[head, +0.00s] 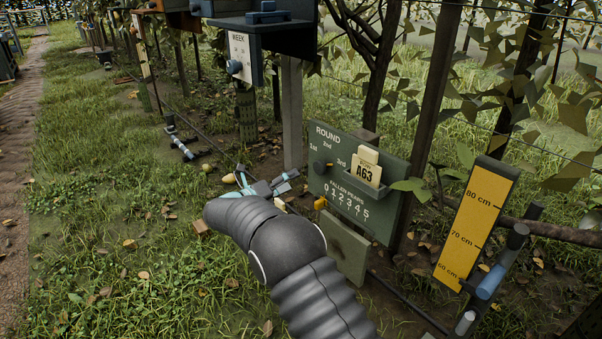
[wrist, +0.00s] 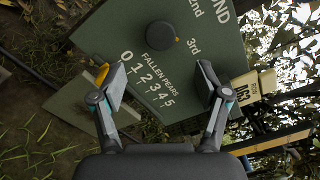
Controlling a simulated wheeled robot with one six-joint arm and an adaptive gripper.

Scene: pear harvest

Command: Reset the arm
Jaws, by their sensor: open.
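My arm reaches forward from the bottom of the head view. My gripper (head: 266,178) is open near the left edge of the green board (head: 400,208). In the wrist view my gripper (wrist: 161,84) has its two fingers spread with nothing between them. The board (wrist: 218,62) lies beyond the fingers, with its fallen-pears scale from 0 to 5 and a black round knob (wrist: 160,35). The yellow pointer (wrist: 102,74) is beside the 0 end, close behind one finger in that picture; I cannot tell whether they touch.
A card marked A63 (head: 367,170) sits in the board's holder. A yellow height gauge (head: 471,226) stands at right. A blue-grey box with a WEEK panel (head: 240,57) hangs above. Posts and a low pipe line the row. A yellowish fruit (head: 229,178) lies near the gripper. Grass at left is open.

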